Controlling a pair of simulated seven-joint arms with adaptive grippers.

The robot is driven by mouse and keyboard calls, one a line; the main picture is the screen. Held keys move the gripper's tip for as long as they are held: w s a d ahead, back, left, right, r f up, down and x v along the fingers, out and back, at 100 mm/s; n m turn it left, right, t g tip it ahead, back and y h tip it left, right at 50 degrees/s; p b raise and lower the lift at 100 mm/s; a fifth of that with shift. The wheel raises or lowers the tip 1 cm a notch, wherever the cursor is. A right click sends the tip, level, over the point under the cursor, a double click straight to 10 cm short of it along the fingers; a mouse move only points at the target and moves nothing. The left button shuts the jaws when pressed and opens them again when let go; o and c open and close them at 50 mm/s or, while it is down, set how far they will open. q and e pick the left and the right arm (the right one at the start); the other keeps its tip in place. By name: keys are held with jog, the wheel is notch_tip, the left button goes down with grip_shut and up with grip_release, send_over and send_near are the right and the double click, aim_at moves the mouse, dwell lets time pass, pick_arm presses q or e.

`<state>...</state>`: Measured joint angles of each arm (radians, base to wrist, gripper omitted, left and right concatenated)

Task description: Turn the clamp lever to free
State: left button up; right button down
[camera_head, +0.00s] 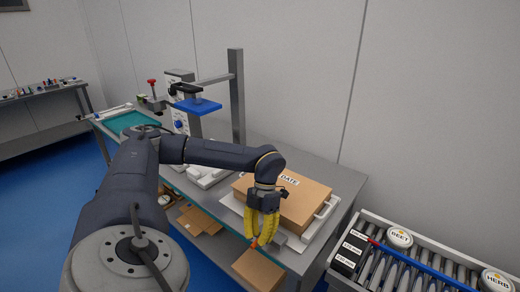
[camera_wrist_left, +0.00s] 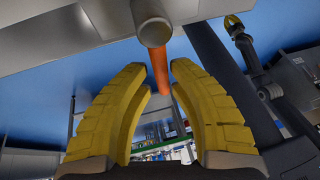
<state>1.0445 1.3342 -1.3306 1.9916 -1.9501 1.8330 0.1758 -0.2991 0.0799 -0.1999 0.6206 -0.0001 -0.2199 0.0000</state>
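The clamp lever is an orange rod (camera_wrist_left: 159,72) hanging from a grey round pivot (camera_wrist_left: 153,31) in the left wrist view. In the head view, a bit of its orange (camera_head: 254,241) shows by the yellow fingertips, at the near edge of the grey table. My left gripper (camera_wrist_left: 159,66) has its yellow fingers apart, one on each side of the rod, with a visible gap on both sides. In the head view my left gripper (camera_head: 261,238) points down at the table edge.
A cardboard box (camera_head: 305,201) labelled DATE sits on a white tray (camera_head: 317,237) beside my left gripper. A roller conveyor (camera_head: 400,270) with round labelled tubs stands at the right. A grey post (camera_head: 237,100) and a blue-plated machine (camera_head: 197,106) stand behind.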

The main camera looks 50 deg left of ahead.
pick_arm(q)
jog(key=o, duration=0.3)
jog(key=shift+w+r, duration=0.1)
jog(key=v, duration=1.2)
